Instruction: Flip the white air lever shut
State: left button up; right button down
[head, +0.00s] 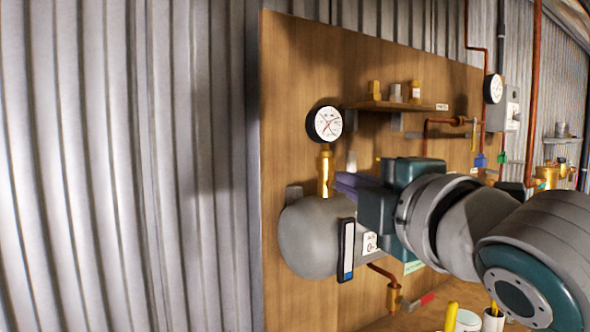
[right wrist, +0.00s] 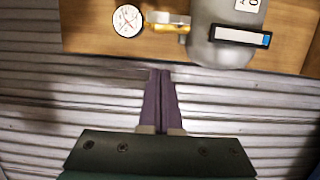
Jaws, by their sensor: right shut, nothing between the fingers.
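A pale upright piece (head: 351,161), which looks like the white air lever, stands just right of the brass valve (head: 325,172) above the grey tank (head: 305,240). My right gripper hides its lower end in the head view. In the right wrist view a whitish bar (right wrist: 168,17) lies along the brass valve (right wrist: 165,27), between the gauge and the tank. My right gripper (head: 345,184) has its purple fingers shut and empty, in front of the board near the valve. In the right wrist view its fingertips (right wrist: 160,72) are apart from the valve. My left gripper is out of view.
A round gauge (head: 325,124) tops the brass valve. A black-framed sight strip (head: 347,250) fronts the tank. A shelf (head: 390,106) holds small brass pieces. A red-handled valve (head: 420,301) sits below. The corrugated wall (head: 130,160) at left is clear.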

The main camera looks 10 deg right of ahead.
jog(key=w+d+p, duration=0.2)
jog(key=w+d, duration=0.1)
jog(key=w, duration=0.5)
jog(key=shift+p, duration=0.3)
jog(key=shift+w, duration=0.1)
jog(key=shift+d+r+m+p, duration=0.1)
jog(key=shift+d+m+p, duration=0.05)
jog(key=shift+m+p, duration=0.2)
